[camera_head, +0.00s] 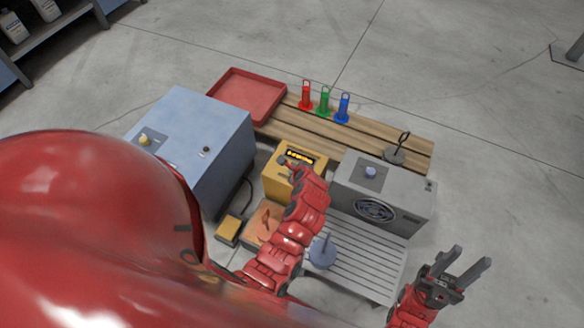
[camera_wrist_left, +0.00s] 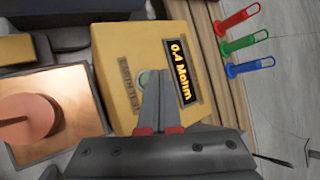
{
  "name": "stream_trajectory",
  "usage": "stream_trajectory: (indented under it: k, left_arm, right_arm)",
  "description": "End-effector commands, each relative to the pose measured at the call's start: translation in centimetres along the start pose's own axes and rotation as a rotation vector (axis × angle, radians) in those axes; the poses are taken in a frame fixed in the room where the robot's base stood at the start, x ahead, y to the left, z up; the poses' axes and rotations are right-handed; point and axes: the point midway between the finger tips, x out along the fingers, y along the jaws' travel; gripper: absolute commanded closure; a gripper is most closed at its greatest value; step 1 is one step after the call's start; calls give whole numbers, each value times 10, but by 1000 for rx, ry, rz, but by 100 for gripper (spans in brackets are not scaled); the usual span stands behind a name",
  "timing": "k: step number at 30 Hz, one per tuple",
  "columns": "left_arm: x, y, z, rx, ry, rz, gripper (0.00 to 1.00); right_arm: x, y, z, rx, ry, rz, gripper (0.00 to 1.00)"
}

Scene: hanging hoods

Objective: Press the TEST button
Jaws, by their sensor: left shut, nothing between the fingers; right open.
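The yellow tester box (camera_head: 279,184) stands among the equipment in the middle of the head view. Its top also shows in the left wrist view (camera_wrist_left: 115,65), with a lit display (camera_wrist_left: 181,72) reading "0.4 Mohm". A round greenish button (camera_wrist_left: 145,77) sits beside the printed lettering, which is partly hard to read. My left gripper (camera_head: 284,161) is shut and empty over the box top. In the left wrist view its fingertips (camera_wrist_left: 165,72) are right beside the button and cover part of it; contact cannot be told. My right gripper (camera_head: 468,257) is open and empty at the lower right, away from the box.
A blue-grey cabinet (camera_head: 215,135) stands left of the tester and a grey fan unit (camera_head: 400,196) right of it. Behind are a red tray (camera_head: 240,91) and red, green and blue holders (camera_head: 324,102) on wooden slats. A copper block (camera_wrist_left: 70,85) lies close by.

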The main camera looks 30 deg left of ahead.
Motion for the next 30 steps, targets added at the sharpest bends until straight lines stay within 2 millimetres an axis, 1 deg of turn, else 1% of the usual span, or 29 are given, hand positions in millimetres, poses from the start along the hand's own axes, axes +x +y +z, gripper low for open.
stream_trajectory:
  k: [8,14,30]
  left_arm:
    - [0,0,0,1,0,0,100]
    - [5,4,-3,3,-1,1,100]
    - [7,5,-5,0,0,1,100]
  right_arm:
    - [2,0,0,0,0,0,58]
    - [6,0,-1,0,0,0,58]
    - [6,0,-1,0,0,0,58]
